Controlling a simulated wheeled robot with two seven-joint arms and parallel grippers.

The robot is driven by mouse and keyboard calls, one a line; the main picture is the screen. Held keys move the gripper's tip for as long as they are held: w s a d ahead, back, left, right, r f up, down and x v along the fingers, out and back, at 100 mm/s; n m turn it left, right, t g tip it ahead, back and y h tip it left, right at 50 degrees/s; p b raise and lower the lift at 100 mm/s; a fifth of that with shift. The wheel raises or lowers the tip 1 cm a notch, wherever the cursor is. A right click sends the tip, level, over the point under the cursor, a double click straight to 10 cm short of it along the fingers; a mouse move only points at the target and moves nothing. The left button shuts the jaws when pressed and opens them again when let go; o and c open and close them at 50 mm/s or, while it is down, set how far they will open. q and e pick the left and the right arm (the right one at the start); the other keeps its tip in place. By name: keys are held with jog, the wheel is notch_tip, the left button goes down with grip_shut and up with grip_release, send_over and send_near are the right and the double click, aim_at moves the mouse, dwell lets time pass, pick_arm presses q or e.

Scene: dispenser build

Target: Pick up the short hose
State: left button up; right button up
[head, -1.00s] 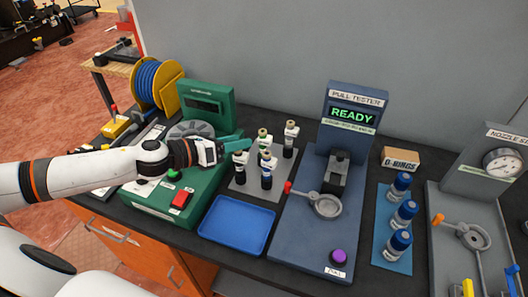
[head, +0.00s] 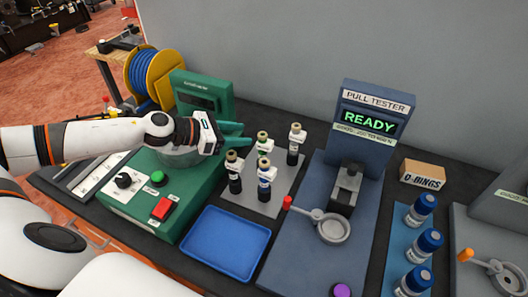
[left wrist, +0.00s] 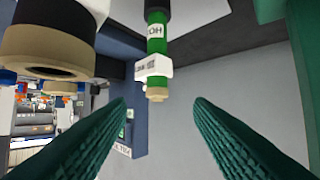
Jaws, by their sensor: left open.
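No piece is clearly readable as the short hose. Several upright pieces with dark lower parts, white collars and tan tops stand on a grey plate (head: 238,196). One is a green-banded piece (head: 262,143), partly hidden behind the front pieces. In the left wrist view a green piece (left wrist: 156,40) with a white tag shows between the finger lines, and a tan-rimmed piece (left wrist: 45,52) looms large at upper left. My left gripper (head: 240,135) is open and empty, its green fingers beside the back-left of these pieces; they also show in the left wrist view (left wrist: 162,108). My right gripper is not seen.
A green machine (head: 190,190) with buttons stands under my left arm, with a blue hose spool (head: 155,75) behind. A blue tray (head: 190,238) lies empty in front. The pull tester (head: 372,110) reads READY. Blue-capped bottles (head: 420,210) and an O-rings box (head: 422,174) are at right.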

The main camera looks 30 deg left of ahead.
aim_at(259, 136)
pick_arm(q)
jog(key=p+x, duration=0.1)
jog(key=x, duration=0.2)
jog(key=shift+w+d+p, duration=0.2)
jog(key=shift+w+p, duration=0.05)
jog(key=shift+p, duration=0.15)
jog(key=shift+w+d+f, duration=0.25)
jog(key=shift+w, duration=0.1)
jog(key=p+x, duration=0.2)
jog(key=x, duration=0.2)
jog(key=shift+d+p, duration=0.2)
jog(key=shift+p, duration=0.15)
jog(key=shift+w+d+f, duration=0.15)
jog(key=shift+f, duration=0.1)
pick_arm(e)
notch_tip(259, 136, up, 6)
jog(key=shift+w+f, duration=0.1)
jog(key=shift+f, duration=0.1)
pick_arm(q)
jog(key=c, duration=0.3)
grip_shut()
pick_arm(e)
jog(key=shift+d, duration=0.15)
